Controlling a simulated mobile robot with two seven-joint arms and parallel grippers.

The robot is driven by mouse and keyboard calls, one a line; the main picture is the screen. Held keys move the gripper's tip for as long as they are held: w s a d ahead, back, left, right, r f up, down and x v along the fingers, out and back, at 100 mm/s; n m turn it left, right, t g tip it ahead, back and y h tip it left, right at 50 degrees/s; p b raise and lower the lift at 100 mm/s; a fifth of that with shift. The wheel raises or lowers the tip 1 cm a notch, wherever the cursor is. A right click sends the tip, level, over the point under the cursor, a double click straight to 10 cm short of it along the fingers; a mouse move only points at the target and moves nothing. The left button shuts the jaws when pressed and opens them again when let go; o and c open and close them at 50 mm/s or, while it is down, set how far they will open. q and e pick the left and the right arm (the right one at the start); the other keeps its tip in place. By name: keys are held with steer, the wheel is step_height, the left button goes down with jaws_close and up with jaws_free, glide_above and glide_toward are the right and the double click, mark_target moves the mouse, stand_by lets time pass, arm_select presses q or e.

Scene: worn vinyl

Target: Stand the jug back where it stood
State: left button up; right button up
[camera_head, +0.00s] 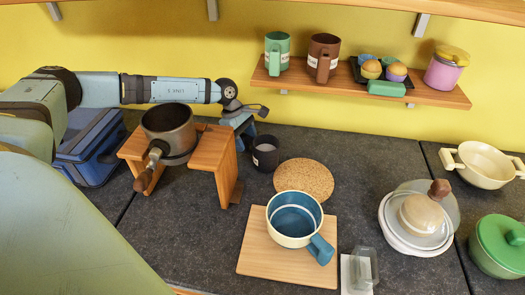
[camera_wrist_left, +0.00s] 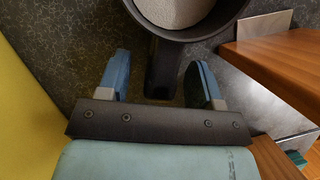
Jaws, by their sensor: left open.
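The dark jug (camera_head: 265,155) stands upright on the grey worktop, just left of a round cork mat (camera_head: 304,179), with pale contents inside. In the left wrist view the jug (camera_wrist_left: 232,22) shows at the top, its dark handle (camera_wrist_left: 162,70) pointing down between my fingers. My left gripper (camera_head: 245,128) is behind and left of the jug. In the wrist view my left gripper (camera_wrist_left: 164,75) is open, with a blue finger on each side of the handle and a visible gap on both sides. My right gripper is not in view.
A wooden stand (camera_head: 212,152) holding a dark pan (camera_head: 168,125) is close on the left. A blue-and-cream pot (camera_head: 293,222) sits on a wooden board (camera_head: 262,262) in front. A lidded dish (camera_head: 420,218) stands right. A wall shelf (camera_head: 365,95) with mugs hangs above.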

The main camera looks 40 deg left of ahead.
arm_select(q)
steer(key=shift+f, duration=0.15)
jaws_close()
